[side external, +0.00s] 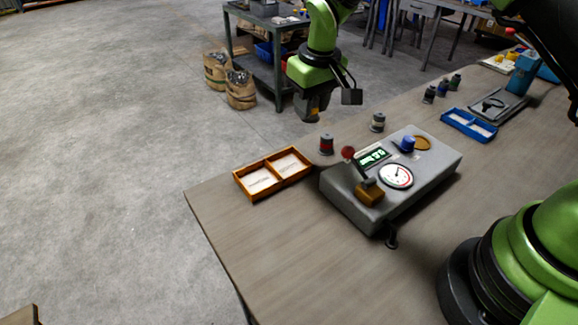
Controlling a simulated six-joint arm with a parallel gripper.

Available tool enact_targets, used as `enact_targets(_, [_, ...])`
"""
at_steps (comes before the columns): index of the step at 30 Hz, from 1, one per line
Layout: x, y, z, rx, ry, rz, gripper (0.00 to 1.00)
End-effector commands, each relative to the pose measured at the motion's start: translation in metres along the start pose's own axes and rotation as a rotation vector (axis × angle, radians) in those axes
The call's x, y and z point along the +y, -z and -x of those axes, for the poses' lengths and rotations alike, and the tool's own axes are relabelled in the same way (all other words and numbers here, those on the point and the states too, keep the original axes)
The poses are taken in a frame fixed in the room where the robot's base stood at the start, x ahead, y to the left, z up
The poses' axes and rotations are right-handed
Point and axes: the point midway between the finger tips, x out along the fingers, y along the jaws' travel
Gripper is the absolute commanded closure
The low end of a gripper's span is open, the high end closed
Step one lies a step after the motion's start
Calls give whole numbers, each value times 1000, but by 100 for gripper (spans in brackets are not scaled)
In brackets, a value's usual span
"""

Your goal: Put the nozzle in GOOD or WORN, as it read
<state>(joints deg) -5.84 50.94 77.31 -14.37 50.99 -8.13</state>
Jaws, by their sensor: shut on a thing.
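The orange tray (246,193) lies at the bench's left end, below and left of my gripper. It has two compartments with pale labelled floors; the lettering is too small to read. The grey tester (345,205) has a lit green display (374,157), a round dial (396,176), and a lever with a red knob (348,153). The display's reading is not clear.
A red-and-dark nozzle-like piece (326,145) and a pale one (377,122) stand behind the tester. A blue part (407,144) sits on it. The bench's front left is clear.

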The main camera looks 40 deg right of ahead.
Motion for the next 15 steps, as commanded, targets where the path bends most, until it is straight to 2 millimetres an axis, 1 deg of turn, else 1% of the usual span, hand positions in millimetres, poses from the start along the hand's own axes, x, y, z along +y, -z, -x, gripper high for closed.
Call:
enact_targets(1, [-17, 3, -3, 3, -1, 3, 100])
enact_targets(3, [-33, 5, -6, 7, -2, -6, 100])
enact_targets(6, [-45, 5, -12, 8, -5, -15, 100])
enact_targets(8, [-48, 4, -21, 6, -6, -19, 100])
enact_targets(9, [-49, 3, -28, 5, -6, -19, 100])
enact_targets(12, [-49, 0, -49, 5, -5, -21, 100])
enact_targets(15, [-48, -2, -63, 7, -5, -22, 100])
